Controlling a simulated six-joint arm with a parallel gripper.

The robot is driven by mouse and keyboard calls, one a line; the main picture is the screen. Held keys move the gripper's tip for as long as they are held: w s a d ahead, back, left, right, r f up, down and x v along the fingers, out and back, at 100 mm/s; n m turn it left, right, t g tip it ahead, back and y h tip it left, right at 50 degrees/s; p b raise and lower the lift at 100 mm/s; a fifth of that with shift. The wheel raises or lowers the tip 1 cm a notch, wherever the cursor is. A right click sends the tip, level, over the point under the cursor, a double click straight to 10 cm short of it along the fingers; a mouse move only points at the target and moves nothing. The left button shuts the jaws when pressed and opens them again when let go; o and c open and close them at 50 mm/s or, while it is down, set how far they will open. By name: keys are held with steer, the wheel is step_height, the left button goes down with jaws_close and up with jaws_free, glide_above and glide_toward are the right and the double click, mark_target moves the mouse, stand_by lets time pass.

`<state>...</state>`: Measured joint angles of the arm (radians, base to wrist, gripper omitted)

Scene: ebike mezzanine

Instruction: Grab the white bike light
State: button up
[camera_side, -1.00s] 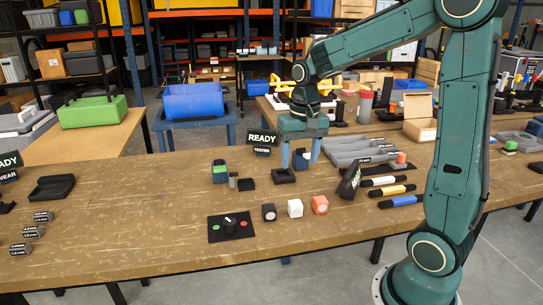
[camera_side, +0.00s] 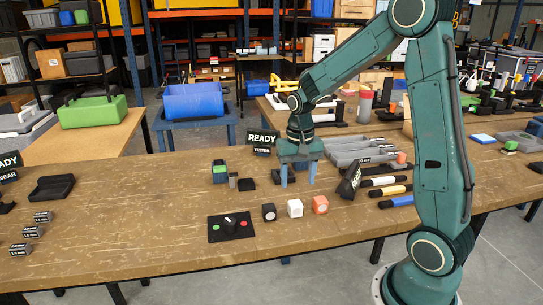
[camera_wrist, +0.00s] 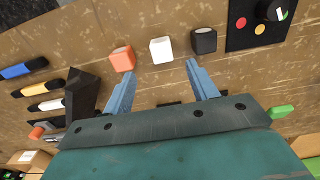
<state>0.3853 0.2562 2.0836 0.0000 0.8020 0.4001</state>
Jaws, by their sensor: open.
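The white bike light (camera_side: 295,208) is a small white cube on the wooden workbench, between a black cube (camera_side: 269,212) and an orange cube (camera_side: 320,204). In the wrist view the white light (camera_wrist: 161,50) lies beyond my fingertips, roughly midway between them. My gripper (camera_side: 297,183) is open and empty, pointing down behind the row of cubes. In the wrist view its two blue fingers (camera_wrist: 160,68) are spread wide, with the orange cube (camera_wrist: 122,58) near the left finger and the black cube (camera_wrist: 204,40) near the right.
A black panel (camera_side: 231,226) with a knob and coloured buttons lies left of the cubes. A green-topped block (camera_side: 219,171) stands left of my gripper. The bench front is clear.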

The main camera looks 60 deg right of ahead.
mark_target(295, 203)
steer(key=shift+f, duration=1.65)
steer(key=shift+w+f, duration=0.2)
steer(key=shift+f, duration=2.35)
steer(key=c, duration=1.1)
steer(key=shift+r, duration=0.1)
step_height(295, 203, up, 20)
steer(key=shift+f, duration=0.1)
